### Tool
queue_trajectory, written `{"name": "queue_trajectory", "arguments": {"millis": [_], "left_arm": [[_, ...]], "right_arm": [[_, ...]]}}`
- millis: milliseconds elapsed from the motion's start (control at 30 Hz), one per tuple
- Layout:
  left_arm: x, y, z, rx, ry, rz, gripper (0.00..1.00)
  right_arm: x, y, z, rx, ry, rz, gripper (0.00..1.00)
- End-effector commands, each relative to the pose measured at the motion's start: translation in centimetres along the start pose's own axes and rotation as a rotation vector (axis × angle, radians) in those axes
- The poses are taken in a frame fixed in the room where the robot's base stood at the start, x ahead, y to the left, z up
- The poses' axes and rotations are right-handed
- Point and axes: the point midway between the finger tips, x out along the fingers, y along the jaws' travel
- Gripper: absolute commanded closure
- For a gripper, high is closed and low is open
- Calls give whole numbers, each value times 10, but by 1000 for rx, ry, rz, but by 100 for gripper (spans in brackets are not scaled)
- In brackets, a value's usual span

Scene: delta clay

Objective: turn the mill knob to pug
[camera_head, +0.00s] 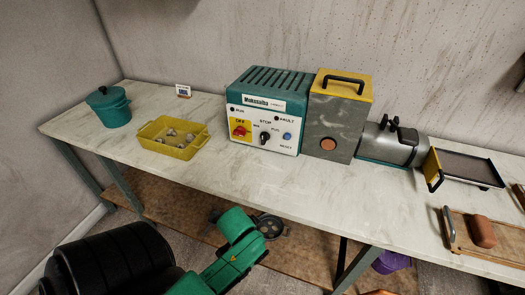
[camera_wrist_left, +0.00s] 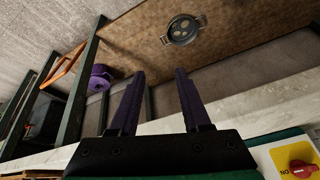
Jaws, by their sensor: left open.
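The mill's control box (camera_head: 268,95) is teal with a white front and stands on the long table. Its black selector knob (camera_head: 265,138) sits on the front among the labels MIX, STOP and PUG; its exact pointing is too small to tell. A red switch (camera_head: 239,131) on a yellow plate is left of the knob and also shows at the lower right of the left wrist view (camera_wrist_left: 301,168). A blue reset button (camera_head: 287,136) is to the right. My left gripper (camera_wrist_left: 159,72) is open, with nothing between its fingers. My right gripper is not in view.
A grey block with a yellow top (camera_head: 338,115) adjoins the box. A yellow tray (camera_head: 172,148) and teal pot (camera_head: 108,107) are left; a metal cylinder (camera_head: 392,146) and dark tray (camera_head: 470,167) are right. The tabletop before the box is clear. A purple bucket (camera_wrist_left: 101,77) is below.

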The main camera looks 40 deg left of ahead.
Motion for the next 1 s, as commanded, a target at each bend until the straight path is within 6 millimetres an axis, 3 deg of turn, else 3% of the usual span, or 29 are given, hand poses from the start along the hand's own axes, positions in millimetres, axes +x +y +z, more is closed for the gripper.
{"name": "queue_trajectory", "arguments": {"millis": [33,200,300,400,567,1000], "left_arm": [[-26,-26,-28,-52,91,-56,52],[-85,-106,-112,-237,452,-193,52],[-117,-137,-150,-299,644,-213,52],[-134,-150,-169,-325,740,-210,52],[-122,-157,-184,-330,750,-207,52],[-42,-189,-251,-331,746,-208,52]], "right_arm": [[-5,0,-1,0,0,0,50],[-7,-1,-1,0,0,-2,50],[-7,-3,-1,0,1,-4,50],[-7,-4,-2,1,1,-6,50],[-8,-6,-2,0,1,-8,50],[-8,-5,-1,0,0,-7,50]]}}
